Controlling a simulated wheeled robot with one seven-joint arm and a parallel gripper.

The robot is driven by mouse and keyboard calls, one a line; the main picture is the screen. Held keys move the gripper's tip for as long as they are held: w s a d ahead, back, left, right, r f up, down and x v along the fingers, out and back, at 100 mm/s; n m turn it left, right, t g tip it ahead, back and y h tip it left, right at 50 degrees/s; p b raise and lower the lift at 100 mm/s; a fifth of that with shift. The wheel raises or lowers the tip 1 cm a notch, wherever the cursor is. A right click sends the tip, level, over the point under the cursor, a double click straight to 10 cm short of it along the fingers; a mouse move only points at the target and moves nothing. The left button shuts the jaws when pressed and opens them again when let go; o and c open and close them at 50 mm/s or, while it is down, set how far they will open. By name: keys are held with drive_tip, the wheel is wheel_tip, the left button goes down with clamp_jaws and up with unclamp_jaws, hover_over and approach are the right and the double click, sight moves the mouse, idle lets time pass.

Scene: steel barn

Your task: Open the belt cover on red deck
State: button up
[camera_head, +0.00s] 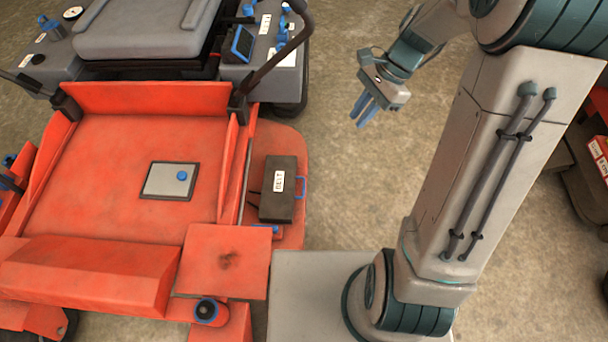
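The belt cover (278,201) is a dark grey box lid labelled BELT. It sits shut on the right side of the red deck (289,148). A blue loop handle (300,187) stands on its right side. My gripper (364,110) hangs in the air to the upper right of the cover, apart from it. Its blue fingers point down and left. They appear close together with nothing visible between them, and I cannot tell how far apart they are.
A grey panel with a blue knob (160,182) lies on the red floor plate. A black lever (277,56) rises above the cover. A blue latch-like piece (268,228) lies just below the cover. Bare concrete floor (345,185) is clear between the deck and my arm.

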drive_tip(key=w+f+m+g+y+b, duration=0.1)
drive_tip(key=w+f+m+y+b, duration=0.3)
drive_tip(key=f, duration=0.9)
drive_tip(key=w+f+m+y+b, duration=0.1)
drive_tip(key=w+f+m+b, duration=0.5)
drive_tip(key=f, duration=0.7)
drive_tip(key=m+t+y+b, duration=0.5)
drive_tip(key=m+b, duration=0.4)
drive_tip(key=m, duration=0.5)
approach(304, 187)
drive_tip(key=shift+g+y, duration=0.4)
drive_tip(key=shift+g, duration=0.2)
drive_tip(key=a+f+b, duration=0.1)
drive_tip(key=a, duration=0.2)
drive_tip(key=a+f+b, duration=0.1)
drive_tip(key=a, duration=0.2)
drive_tip(key=w+a+f+b, duration=0.1)
drive_tip(key=a, duration=0.2)
drive_tip(key=shift+w+a, duration=0.15)
drive_tip(key=shift+a, duration=0.2)
clamp_jaws()
